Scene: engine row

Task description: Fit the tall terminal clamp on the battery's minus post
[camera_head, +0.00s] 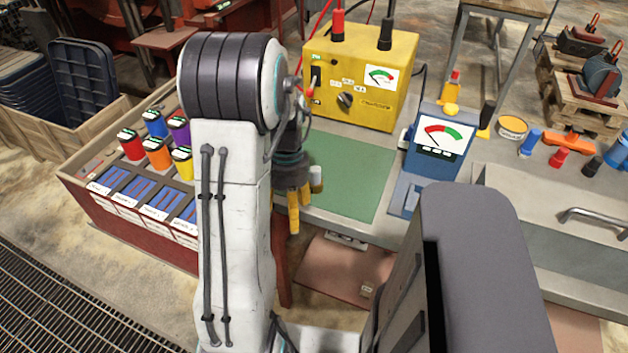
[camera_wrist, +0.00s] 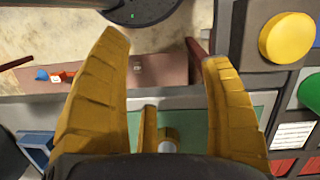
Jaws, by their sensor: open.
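My gripper (camera_head: 293,222) hangs in front of the workbench, left of the green mat's near edge, its yellow fingers pointing down. In the wrist view its two fingers (camera_wrist: 170,50) are spread wide, with nothing between their tips. I cannot pick out the tall terminal clamp or the battery's minus post for certain in either view. Small blue (camera_wrist: 40,74) and orange-red (camera_wrist: 62,77) pieces show in the wrist view on a pinkish strip below the bench, too small to identify. My arm hides part of the bench and floor in the head view.
A yellow charger box (camera_head: 352,95) stands behind the green mat (camera_head: 350,172). A blue meter (camera_head: 440,140) stands right of the mat. Small coloured parts, including a red one (camera_head: 559,157), lie at the bench's right. A crate of coloured cylinders (camera_head: 157,153) stands left.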

